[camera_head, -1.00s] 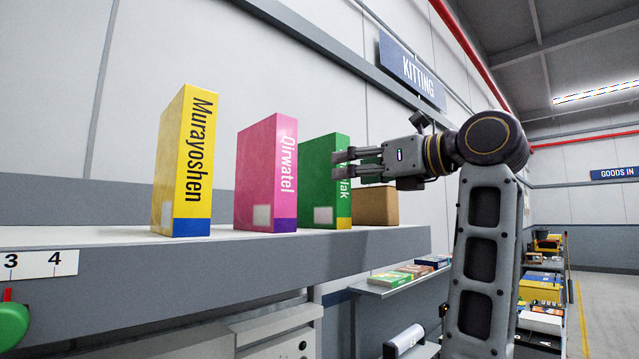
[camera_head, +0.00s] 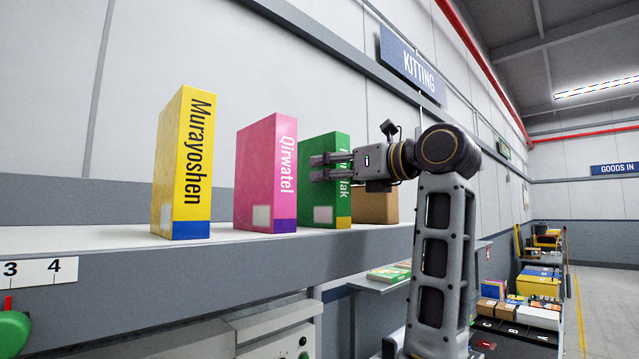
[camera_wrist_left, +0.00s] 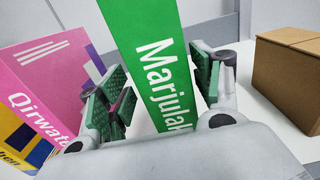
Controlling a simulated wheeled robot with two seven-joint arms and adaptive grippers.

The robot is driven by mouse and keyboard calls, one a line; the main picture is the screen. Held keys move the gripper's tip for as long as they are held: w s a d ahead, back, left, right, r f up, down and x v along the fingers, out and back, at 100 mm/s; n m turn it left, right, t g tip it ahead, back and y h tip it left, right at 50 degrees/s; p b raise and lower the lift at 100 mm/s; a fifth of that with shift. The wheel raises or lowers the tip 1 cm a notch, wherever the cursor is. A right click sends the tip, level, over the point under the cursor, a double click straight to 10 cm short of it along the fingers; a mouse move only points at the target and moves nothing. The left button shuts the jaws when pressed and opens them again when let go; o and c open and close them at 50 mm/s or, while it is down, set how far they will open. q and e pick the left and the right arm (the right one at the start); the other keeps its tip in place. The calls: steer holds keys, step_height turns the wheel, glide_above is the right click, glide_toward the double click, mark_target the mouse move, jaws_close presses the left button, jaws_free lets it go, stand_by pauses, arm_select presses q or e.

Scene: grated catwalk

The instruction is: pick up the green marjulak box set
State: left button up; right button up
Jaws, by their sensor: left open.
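The green Marjulak box set (camera_head: 320,196) stands upright on the grey shelf (camera_head: 200,262), just right of the pink Qirwatel box (camera_head: 262,180). My left gripper (camera_head: 322,167) is at the box's front face, and its fingers and wrist hide part of the name. In the left wrist view the open fingers (camera_wrist_left: 160,88) lie one on each side of the green box (camera_wrist_left: 152,45), with the box between them. I cannot tell whether a pad touches it. My right gripper is not in view.
The yellow Murayoshen box (camera_head: 180,165) stands to the left of the pink one. A brown carton (camera_head: 376,206) stands right of the green box; in the wrist view it is clear of the right finger (camera_wrist_left: 290,75). A wall rises behind the shelf.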

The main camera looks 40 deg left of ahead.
arm_select(q)
steer(key=a+p, duration=0.1)
steer(key=a, duration=0.1)
steer(key=w+a+p, duration=0.1)
steer(key=a, duration=0.2)
steer(key=shift+a, duration=0.1)
stand_by(0.3)
steer(key=shift+c, duration=0.5)
steer(key=c, duration=1.3)
steer(key=shift+r, duration=0.2)
